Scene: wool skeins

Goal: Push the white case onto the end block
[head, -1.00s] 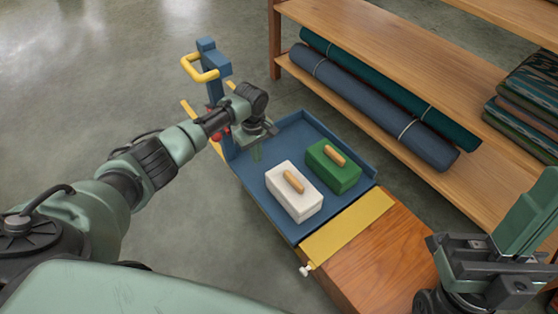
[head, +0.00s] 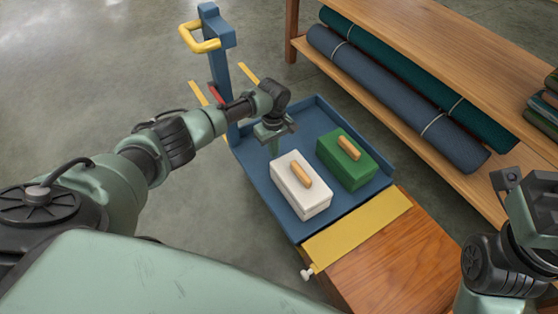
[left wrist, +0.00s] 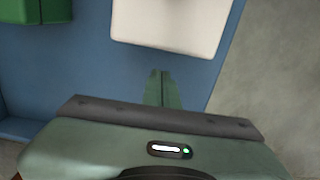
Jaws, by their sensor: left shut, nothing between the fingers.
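The white case (head: 298,188), with a tan handle on top, lies in the blue tray (head: 250,168), at its near left. Its edge also shows at the top of the left wrist view (left wrist: 172,22). The end block (head: 385,260) is wood-topped and stands at the tray's near end, with a yellow plate (head: 355,228) between them. My left gripper (head: 274,147) is shut and empty, over the tray just behind the case's far side. Its fingers (left wrist: 162,88) appear a little apart from the case. My right arm shows at the right edge; its fingers cannot be made out.
A green case (head: 343,168) with a tan handle lies right of the white one. A blue post (head: 217,60) with a yellow handle rises at the tray's far left. A wooden shelf (head: 470,75) with rolled cloth stands at right. Open floor lies to the left.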

